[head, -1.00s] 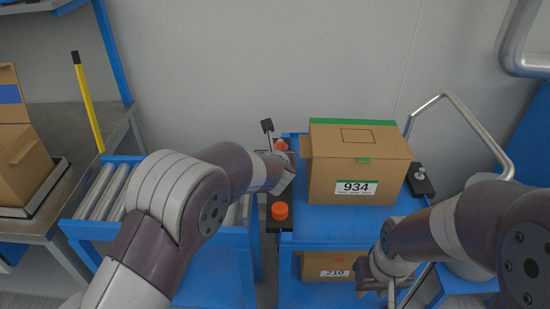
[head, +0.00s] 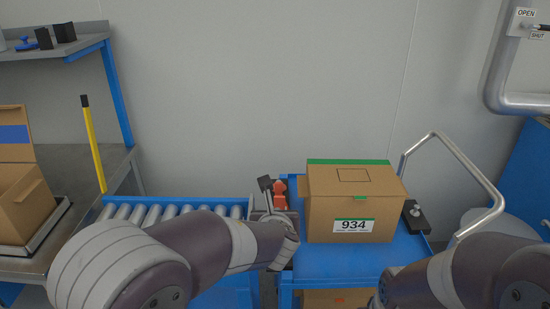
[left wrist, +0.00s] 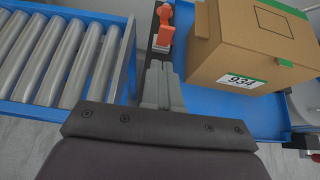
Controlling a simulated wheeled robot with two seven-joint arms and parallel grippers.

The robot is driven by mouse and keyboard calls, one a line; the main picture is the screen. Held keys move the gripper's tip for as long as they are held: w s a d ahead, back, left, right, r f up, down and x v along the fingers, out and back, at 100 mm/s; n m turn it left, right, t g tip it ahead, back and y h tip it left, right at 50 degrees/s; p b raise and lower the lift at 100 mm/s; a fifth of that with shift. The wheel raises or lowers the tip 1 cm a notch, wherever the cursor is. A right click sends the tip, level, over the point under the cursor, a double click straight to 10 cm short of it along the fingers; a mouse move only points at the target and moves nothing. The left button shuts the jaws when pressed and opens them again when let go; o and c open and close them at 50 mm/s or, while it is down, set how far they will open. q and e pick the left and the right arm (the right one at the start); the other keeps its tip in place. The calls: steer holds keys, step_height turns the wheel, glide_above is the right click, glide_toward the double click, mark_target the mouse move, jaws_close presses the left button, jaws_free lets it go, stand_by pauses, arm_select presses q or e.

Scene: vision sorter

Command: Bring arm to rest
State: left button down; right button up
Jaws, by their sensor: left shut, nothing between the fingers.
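My left arm reaches in from the left in the head view, over the front of the roller conveyor. Its gripper (head: 269,203) points away from me, beside the left edge of the blue stand. In the left wrist view its two grey fingers (left wrist: 162,84) are together with nothing between them. They are left of the carton and apart from it. My right arm comes in at the lower right of the head view; its gripper is below the picture edge.
A carton marked 934 (head: 352,205) sits on the blue stand (head: 310,262). An orange control (left wrist: 165,30) lies just beyond my left fingers. Rollers (left wrist: 62,50) are to the left. An open carton (head: 25,205) stands far left, and a bent metal rail (head: 470,170) at right.

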arm_select(q)
steer(key=s+a+f+n+g, duration=0.45)
steer(key=s+n, duration=0.35)
steer(key=n, duration=0.4)
steer(key=s+a+f+n+g, duration=0.3)
steer(key=s+a+n, duration=0.4)
steer(key=n, duration=0.4)
steer(key=s+a+f+n+g, duration=0.3)
steer(key=s+a+f+n, duration=0.15)
steer(key=s+n, duration=0.6)
step_height(320, 180, up, 21)
steer(key=w+a+n+p, duration=0.2)
steer(key=p, duration=1.7)
steer(key=shift+f, duration=0.2)
